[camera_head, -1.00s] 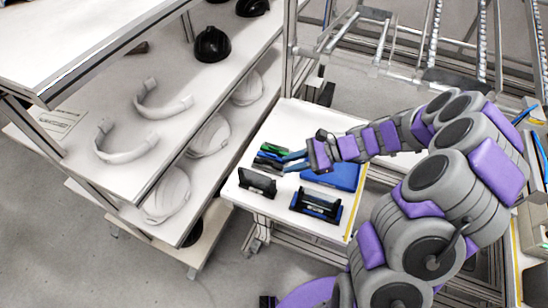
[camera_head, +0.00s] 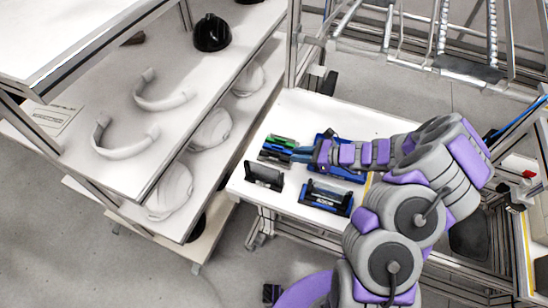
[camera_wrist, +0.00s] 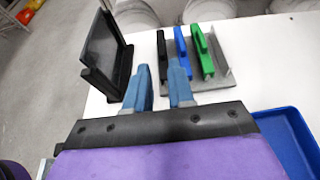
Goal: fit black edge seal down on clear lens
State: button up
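A black bar (camera_wrist: 163,58), which looks like the black edge seal, lies in a grey rack (camera_wrist: 222,78) beside blue and green bars. My gripper (camera_wrist: 159,66) is open, its two blue fingers apart; in the wrist view the black bar shows between and beyond them. I cannot tell how far below the fingertips it lies. In the head view my gripper (camera_head: 296,153) is over the rack's right side. A black holder (camera_head: 264,176) with an upright dark see-through panel (camera_wrist: 103,50) stands next to the rack; I cannot tell whether this panel is the clear lens.
The blue bar (camera_wrist: 182,50) and green bar (camera_wrist: 203,50) are close beside the black one. A blue-and-black fixture (camera_head: 326,197) stands at the table's front. A blue tray (camera_wrist: 290,140) lies partly under my arm. Shelves with helmet shells (camera_head: 212,130) are at left. White table (camera_head: 345,115) is bare behind.

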aim_at(277, 154)
jog(key=b+x, duration=0.2)
jog(key=x, duration=0.5)
jog(key=shift+w+a+f, duration=0.1)
jog(key=shift+w+f, duration=0.05)
jog(key=shift+f, duration=0.1)
jog(key=shift+w+a+b, duration=0.15)
jog(key=shift+a+b, duration=0.15)
jog(key=shift+a, duration=0.2)
jog(key=shift+d, duration=0.15)
grip_shut()
